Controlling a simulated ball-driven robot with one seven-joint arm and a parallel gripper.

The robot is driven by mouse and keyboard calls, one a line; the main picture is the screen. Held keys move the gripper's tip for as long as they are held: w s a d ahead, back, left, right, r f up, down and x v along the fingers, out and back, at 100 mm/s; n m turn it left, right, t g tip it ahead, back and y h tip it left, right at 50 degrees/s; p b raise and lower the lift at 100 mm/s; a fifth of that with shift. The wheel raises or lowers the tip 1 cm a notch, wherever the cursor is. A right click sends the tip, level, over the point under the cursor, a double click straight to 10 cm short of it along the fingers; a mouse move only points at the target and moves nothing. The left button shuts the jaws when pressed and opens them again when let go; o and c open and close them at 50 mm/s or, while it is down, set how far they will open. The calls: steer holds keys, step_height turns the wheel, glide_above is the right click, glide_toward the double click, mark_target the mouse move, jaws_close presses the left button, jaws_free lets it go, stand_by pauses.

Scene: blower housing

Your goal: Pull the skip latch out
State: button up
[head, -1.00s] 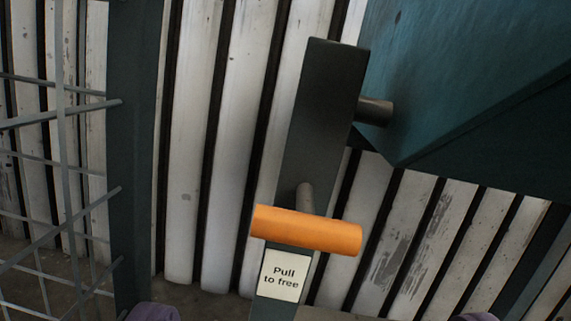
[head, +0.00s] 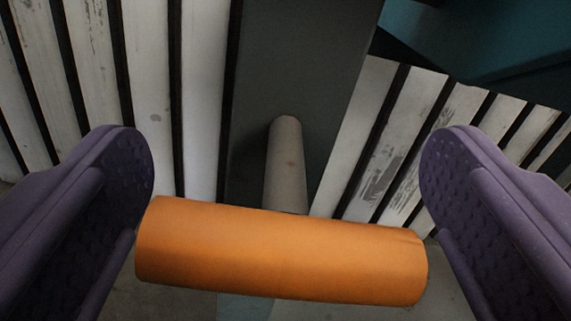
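The skip latch shows as an orange cylindrical handle (head: 280,250) on a grey rod (head: 285,165). The rod runs into a dark upright plate (head: 300,70). The handle lies nearly level, tilted slightly down to the right. My gripper (head: 285,215) is open, with one purple finger at each end of the handle. The left finger's edge looks very close to the handle's left end; I cannot tell whether it touches. A gap shows on the right. The label below the handle is hidden now.
White slatted wall panels (head: 150,90) with dark gaps stand behind the plate on both sides. A teal metal body (head: 490,40) juts in at the upper right. Floor shows at the bottom.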

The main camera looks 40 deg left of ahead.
steer(key=c, duration=1.3)
steer(key=v, duration=0.3)
steer(key=shift+s+d+p, duration=0.1)
steer(key=shift+d+p, duration=0.05)
steer(key=shift+p, duration=0.25)
steer(key=shift+f, duration=0.15)
steer(key=o, duration=1.3)
steer(key=shift+o, duration=0.2)
steer(key=shift+d, duration=0.1)
steer(key=p, duration=0.3)
glide_toward(289, 298)
